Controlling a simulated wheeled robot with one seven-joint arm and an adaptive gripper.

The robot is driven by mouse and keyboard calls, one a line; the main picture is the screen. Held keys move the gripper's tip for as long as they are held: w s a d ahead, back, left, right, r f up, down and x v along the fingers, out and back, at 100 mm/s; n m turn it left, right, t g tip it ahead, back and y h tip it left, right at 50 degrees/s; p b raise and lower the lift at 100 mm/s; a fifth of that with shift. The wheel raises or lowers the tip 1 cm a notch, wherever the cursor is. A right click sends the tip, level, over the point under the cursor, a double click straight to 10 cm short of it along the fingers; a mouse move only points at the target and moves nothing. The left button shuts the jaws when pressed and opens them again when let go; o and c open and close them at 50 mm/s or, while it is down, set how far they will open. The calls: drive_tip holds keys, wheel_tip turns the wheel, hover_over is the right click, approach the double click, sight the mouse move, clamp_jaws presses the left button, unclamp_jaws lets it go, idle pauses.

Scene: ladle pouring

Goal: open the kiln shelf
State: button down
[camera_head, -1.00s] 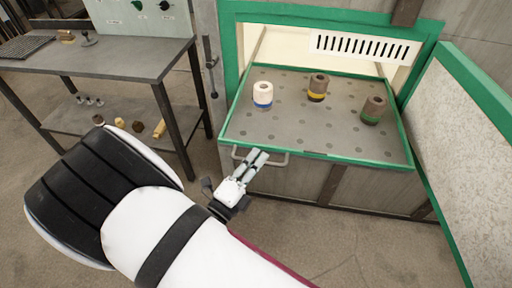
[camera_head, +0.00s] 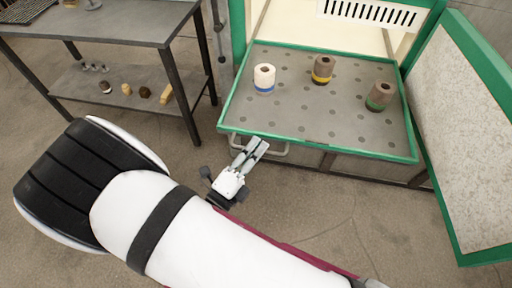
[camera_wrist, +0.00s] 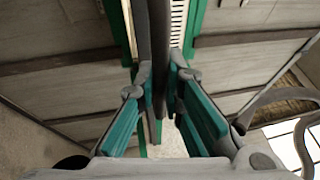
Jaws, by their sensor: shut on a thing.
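The kiln shelf (camera_head: 300,105) is a grey perforated plate with a green rim. It sticks out from the open front of the green-framed kiln (camera_head: 237,35). A grey bar handle (camera_head: 275,151) runs under its front edge. My gripper (camera_head: 252,147) is at the left part of this handle and is shut on it. The fingers partly hide the handle in the head view. In the wrist view, the teal-padded fingers of my gripper (camera_wrist: 163,110) stand on either side of a dark bar.
A white and blue cylinder (camera_head: 264,78), a brown and yellow one (camera_head: 323,70) and a brown and green one (camera_head: 380,96) stand upright on the shelf. The kiln door (camera_head: 456,135) stands open at right. A metal workbench (camera_head: 110,22) is at left. Floor in front is clear.

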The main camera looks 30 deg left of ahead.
drive_tip(key=c, duration=1.7)
unclamp_jaws()
drive_tip(key=shift+f, duration=0.1)
